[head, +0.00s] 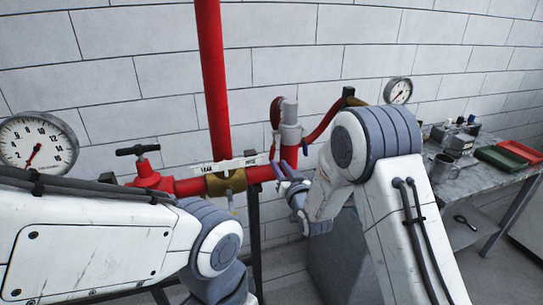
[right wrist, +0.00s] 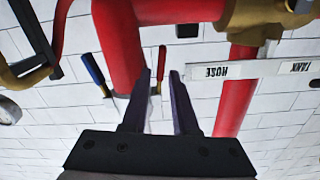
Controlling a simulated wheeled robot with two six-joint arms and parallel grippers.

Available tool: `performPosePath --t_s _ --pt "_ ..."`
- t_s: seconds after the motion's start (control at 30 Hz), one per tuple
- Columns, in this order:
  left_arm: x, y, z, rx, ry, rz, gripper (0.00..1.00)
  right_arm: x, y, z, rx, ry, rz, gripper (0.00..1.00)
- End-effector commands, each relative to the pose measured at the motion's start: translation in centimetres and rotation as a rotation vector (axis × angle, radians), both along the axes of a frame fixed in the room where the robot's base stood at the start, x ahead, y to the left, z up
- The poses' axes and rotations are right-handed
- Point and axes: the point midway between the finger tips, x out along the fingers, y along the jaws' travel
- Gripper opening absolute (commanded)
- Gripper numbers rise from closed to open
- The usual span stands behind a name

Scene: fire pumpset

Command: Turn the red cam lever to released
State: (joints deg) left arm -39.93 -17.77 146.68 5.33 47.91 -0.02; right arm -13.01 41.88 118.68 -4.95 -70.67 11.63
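The red cam lever (right wrist: 161,58) is a thin red handle with a dark shank in the right wrist view. It lies in the gap between my right gripper's fingertips (right wrist: 160,76), which are apart on either side of it in the picture; I cannot tell whether they touch it. A matching blue lever (right wrist: 93,70) stands out to the left of the thick red pipe end (right wrist: 118,45). In the head view my right gripper (head: 279,167) is beside the upright red pipe fitting with its grey top (head: 289,112); the red lever cannot be made out there. My left gripper is outside the view.
A label strip (head: 217,166) reading TANK and HOSE sits by a brass valve body (head: 226,182). A red valve with black T-handle (head: 139,152) and a gauge (head: 38,143) are at left. A bench (head: 463,178) with green and red trays is at right.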

Motion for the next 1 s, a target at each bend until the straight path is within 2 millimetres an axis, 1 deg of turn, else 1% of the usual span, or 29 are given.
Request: performPosePath --t_s 0.03,0.1,0.2,0.3,0.43,0.67,0.7,0.73,0.77,1.0 --pt "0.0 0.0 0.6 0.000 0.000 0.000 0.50 0.9 0.4 0.3 0.000 -0.001 0.002 0.28" --pt "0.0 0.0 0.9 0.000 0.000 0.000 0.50 1.9 0.8 0.2 0.000 0.000 0.003 0.28" --pt "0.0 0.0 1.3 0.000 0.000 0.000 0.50 3.1 1.3 0.2 0.000 0.000 0.003 0.28" --pt "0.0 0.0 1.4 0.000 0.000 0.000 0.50 3.9 1.6 0.1 0.000 0.001 0.004 0.28" --pt "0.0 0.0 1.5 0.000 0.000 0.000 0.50 4.3 1.9 0.0 0.001 0.001 0.005 0.28" --pt "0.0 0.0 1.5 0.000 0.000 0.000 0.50 4.4 1.9 0.0 0.000 0.001 0.006 0.28" --pt "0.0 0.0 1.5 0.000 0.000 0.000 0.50 4.4 1.9 0.0 0.000 0.001 0.006 0.20" --pt "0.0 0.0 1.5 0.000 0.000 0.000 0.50 4.4 2.0 0.0 0.000 0.001 0.006 0.08" --pt "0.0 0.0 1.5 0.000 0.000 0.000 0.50 4.4 2.0 0.0 0.000 0.001 0.006 0.00" --pt "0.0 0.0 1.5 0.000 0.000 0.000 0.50 4.4 1.9 0.0 0.000 0.001 0.006 0.00"
